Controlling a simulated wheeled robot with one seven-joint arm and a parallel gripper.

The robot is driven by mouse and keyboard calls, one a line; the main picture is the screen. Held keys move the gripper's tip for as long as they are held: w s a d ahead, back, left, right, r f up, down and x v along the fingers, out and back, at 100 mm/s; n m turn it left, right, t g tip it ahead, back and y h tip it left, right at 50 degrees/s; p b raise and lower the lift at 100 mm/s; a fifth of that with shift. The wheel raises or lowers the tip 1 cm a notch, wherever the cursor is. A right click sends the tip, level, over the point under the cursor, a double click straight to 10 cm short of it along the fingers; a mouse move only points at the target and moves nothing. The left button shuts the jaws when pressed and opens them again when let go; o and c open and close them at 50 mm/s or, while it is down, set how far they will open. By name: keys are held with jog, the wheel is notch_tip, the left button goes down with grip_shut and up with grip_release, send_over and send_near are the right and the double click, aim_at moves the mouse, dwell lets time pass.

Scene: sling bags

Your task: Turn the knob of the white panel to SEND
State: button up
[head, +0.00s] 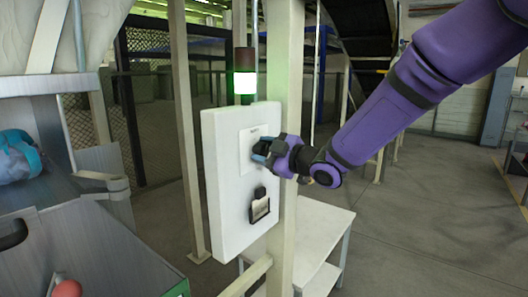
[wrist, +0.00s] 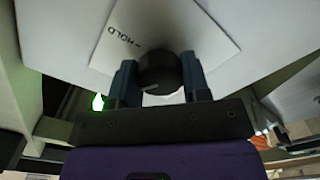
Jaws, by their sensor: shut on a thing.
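The white panel (head: 222,185) stands upright on a pale post in the head view, with a small white label plate (head: 247,150) on its face. My gripper (head: 265,150) reaches it from the right. In the wrist view the black round knob (wrist: 160,73) sits between the two fingers of my gripper (wrist: 160,80), which are shut on it. A pale pointer mark shows on the knob's lower left edge. The word HOLD reads on the label plate (wrist: 150,25), up and left of the knob. The word SEND is not visible; fingers and knob cover part of the plate.
A lit green lamp (head: 244,83) stands above the panel. A white table (head: 322,238) is behind it. Grey bins with a blue bag (head: 18,156) stand at left. The floor at right is clear.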

jog(key=n, duration=0.5)
jog(key=shift+n, duration=0.3)
dwell(0.4)
jog(key=o, duration=0.9)
jog(key=shift+o, duration=0.2)
jog(key=v, duration=1.1)
